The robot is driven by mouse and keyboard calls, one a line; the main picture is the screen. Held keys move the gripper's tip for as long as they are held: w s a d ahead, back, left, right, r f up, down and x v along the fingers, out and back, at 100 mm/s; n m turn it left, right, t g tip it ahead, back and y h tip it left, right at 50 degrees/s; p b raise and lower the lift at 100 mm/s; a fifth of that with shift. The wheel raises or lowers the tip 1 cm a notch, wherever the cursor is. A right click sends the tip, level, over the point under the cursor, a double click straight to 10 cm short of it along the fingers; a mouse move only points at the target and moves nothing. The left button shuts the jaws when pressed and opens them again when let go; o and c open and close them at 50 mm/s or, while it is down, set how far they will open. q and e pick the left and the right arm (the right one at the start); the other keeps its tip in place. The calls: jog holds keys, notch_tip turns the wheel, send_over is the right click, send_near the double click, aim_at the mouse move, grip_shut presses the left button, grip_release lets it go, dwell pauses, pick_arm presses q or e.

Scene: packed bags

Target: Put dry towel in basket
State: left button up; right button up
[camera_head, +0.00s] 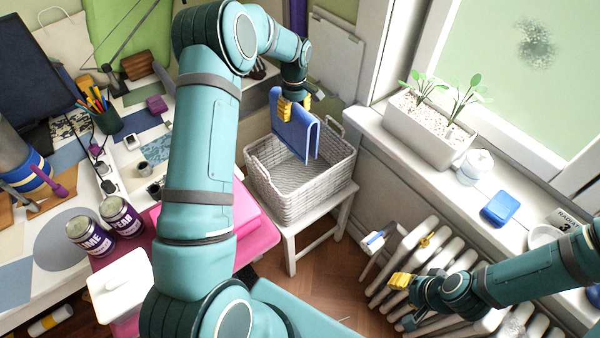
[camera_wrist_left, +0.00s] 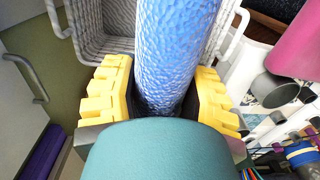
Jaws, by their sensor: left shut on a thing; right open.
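A folded blue towel (camera_head: 296,128) hangs from my left gripper (camera_head: 293,103), above the white wicker basket (camera_head: 318,194). The gripper's yellow fingers are shut on the towel's upper edge. In the left wrist view the towel (camera_wrist_left: 168,50) sits between the yellow fingers of my left gripper (camera_wrist_left: 165,95), with the basket's rim (camera_wrist_left: 95,45) behind it. The basket stands on a small white stool, and its visible inside looks empty. My right gripper (camera_head: 402,282) is open and empty, near the radiator at the lower right.
The white stool (camera_head: 291,240) is beside the pink surface (camera_head: 258,238). A windowsill with a planter (camera_head: 430,128), a blue item (camera_head: 500,208) and a white bowl runs along the right. Two cans (camera_head: 120,217) and a pen cup (camera_head: 106,118) stand on the left desk.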

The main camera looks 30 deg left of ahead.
pick_arm(q)
notch_tip(320, 180, down, 6)
jog(key=b, duration=0.3)
jog(key=shift+r, duration=0.1)
jog(key=o, duration=1.3)
notch_tip(320, 180, up, 12)
jog(key=shift+w+d, duration=0.1)
jog(key=shift+d, duration=0.05)
